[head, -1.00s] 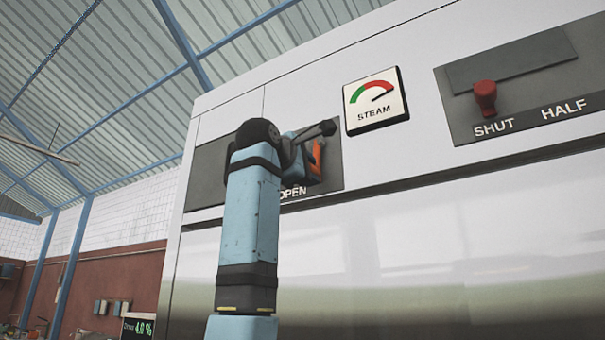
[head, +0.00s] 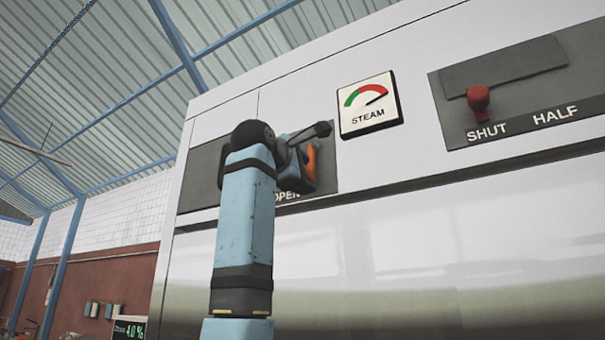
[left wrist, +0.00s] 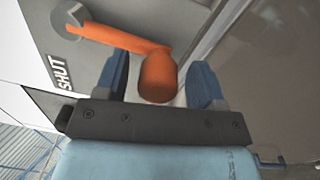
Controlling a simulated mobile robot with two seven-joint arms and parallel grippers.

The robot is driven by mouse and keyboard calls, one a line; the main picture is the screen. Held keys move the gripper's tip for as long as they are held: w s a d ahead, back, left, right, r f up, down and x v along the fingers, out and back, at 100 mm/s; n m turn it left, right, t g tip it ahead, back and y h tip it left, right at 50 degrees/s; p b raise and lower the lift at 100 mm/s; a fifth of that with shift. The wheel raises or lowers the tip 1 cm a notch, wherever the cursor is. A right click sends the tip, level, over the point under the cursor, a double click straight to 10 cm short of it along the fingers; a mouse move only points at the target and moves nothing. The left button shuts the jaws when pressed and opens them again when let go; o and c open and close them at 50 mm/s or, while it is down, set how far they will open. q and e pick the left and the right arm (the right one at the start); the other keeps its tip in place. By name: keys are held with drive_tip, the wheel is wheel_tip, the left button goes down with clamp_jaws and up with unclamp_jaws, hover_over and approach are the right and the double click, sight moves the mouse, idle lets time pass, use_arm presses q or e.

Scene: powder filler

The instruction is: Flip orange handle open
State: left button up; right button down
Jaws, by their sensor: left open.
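The orange handle (left wrist: 158,78) shows in the left wrist view, its arm running from a grey pivot at the upper left to a thick grip end. My left gripper (left wrist: 160,84) is open, with one blue finger on each side of the grip end; I cannot tell whether either touches it. In the head view my left gripper (head: 300,165) is at the grey panel (head: 205,170), and only a sliver of the orange handle (head: 311,163) shows beside it. The word OPEN is partly visible below, and SHUT is near the pivot in the left wrist view.
A steam gauge (head: 369,105) is mounted just right of the panel. Farther right is another grey panel with a red knob (head: 478,97) above SHUT and HALF. The white machine front (head: 420,240) below is smooth. A small green-lit display (head: 130,329) is at the lower left.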

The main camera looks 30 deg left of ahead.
use_arm(q)
drive_tip(key=s+a+b, duration=0.1)
drive_tip(key=s+b, duration=0.2)
drive_tip(key=s, duration=1)
drive_tip(key=shift+s+f+b, duration=0.35)
